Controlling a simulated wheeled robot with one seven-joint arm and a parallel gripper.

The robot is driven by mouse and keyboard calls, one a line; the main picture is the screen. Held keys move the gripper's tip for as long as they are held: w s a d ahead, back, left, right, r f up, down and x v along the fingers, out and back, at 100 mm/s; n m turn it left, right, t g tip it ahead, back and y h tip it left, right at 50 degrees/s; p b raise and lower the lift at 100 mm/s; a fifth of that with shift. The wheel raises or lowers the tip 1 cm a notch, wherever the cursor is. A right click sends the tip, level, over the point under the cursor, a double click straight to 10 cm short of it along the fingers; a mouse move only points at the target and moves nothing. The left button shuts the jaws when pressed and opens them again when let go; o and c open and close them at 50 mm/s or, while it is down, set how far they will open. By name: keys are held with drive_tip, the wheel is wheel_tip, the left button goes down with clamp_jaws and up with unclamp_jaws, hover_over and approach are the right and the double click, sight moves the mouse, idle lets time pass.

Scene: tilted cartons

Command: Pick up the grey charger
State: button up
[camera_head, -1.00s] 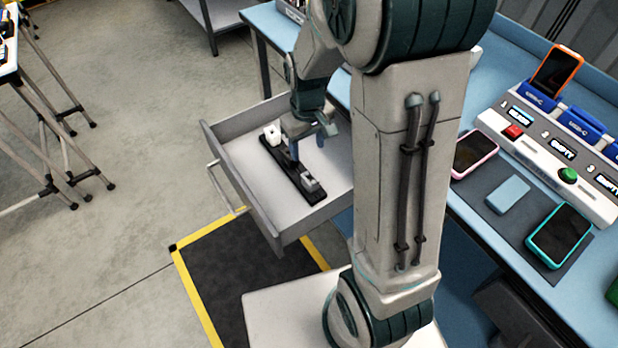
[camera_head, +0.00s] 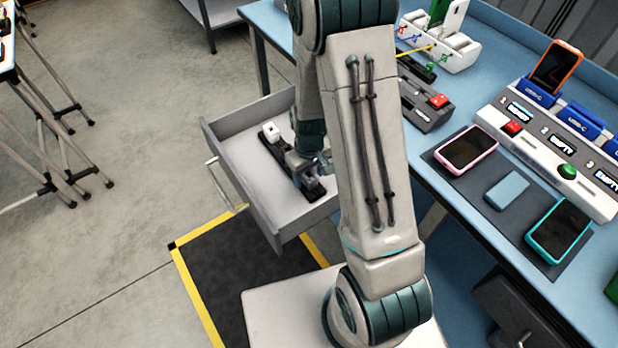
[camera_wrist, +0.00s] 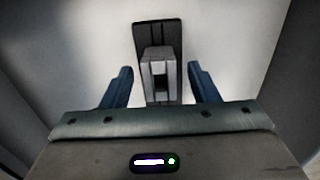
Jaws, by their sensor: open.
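The grey charger (camera_wrist: 158,72) is a small block with a dark slot, seated on a black strip (camera_wrist: 157,38) in the wrist view. My gripper (camera_wrist: 161,75) is open, with one blue finger on each side of the charger and a gap to both. In the head view my gripper (camera_head: 311,167) is down inside the open drawer (camera_head: 262,195), over the near end of the black strip. My arm partly hides the charger there. A white block (camera_head: 271,131) sits at the strip's far end.
The drawer walls enclose my gripper closely. To the right, a blue bench (camera_head: 440,205) carries a pink phone (camera_head: 467,147), a teal phone (camera_head: 558,232), a light-blue block (camera_head: 507,190) and a charging station (camera_head: 545,145). The drawer floor left of the strip is bare.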

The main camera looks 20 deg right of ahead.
sight(307, 177)
drive_tip(key=shift+f, duration=0.45)
drive_tip(key=c, duration=1.1)
drive_tip(key=shift+r, duration=0.15)
drive_tip(key=shift+r, duration=0.55)
drive_tip(key=r, duration=0.3)
drive_tip(key=shift+s+a+r, duration=0.25)
drive_tip(key=shift+s+a, duration=0.1)
drive_tip(key=shift+a, duration=0.05)
drive_tip(key=s+a+r, duration=0.4)
drive_tip(key=s, duration=0.1)
drive_tip(key=s+a+r, duration=0.2)
drive_tip(key=s, duration=0.1)
drive_tip(key=shift+s+a+r, duration=0.1)
drive_tip(key=shift+a, duration=0.3)
